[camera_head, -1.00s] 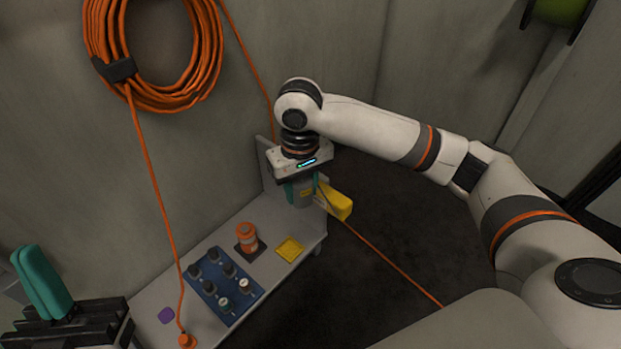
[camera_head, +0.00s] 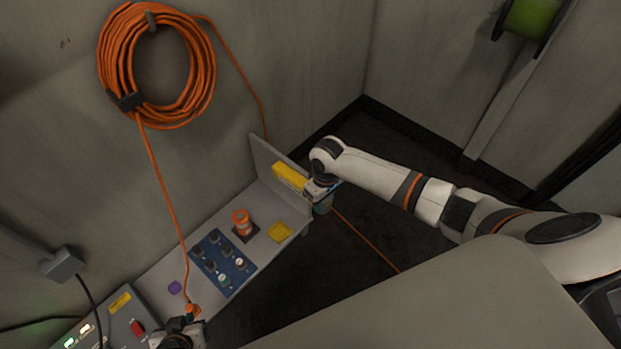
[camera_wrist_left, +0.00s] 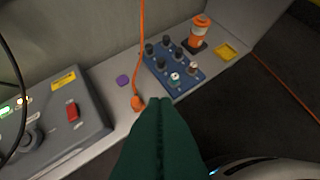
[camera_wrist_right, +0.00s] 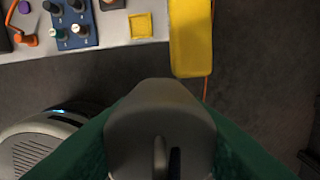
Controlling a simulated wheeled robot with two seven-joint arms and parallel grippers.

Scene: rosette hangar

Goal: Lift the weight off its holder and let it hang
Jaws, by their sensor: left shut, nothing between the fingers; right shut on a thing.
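My right gripper (camera_head: 323,206) is beyond the far right end of the bench. In the right wrist view its green fingers are shut on a grey rounded block (camera_wrist_right: 160,125), which I take to be the weight. In the head view the gripper mostly hides it. A yellow block (camera_head: 290,177) is at the bench's upright end panel, beside the gripper; the right wrist view shows it ahead of the weight (camera_wrist_right: 190,42). I cannot tell whether they touch. My left gripper (camera_wrist_left: 160,105) is shut and empty, close to the orange plug (camera_wrist_left: 138,103).
The bench (camera_head: 160,293) carries a blue knob panel (camera_head: 222,262), an orange-and-white cylinder (camera_head: 241,222), a yellow square (camera_head: 279,232) and a grey control box (camera_head: 115,318). An orange cord coil (camera_head: 200,75) hangs on the wall. The dark floor right of the bench is clear except for an orange cord (camera_head: 365,240).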

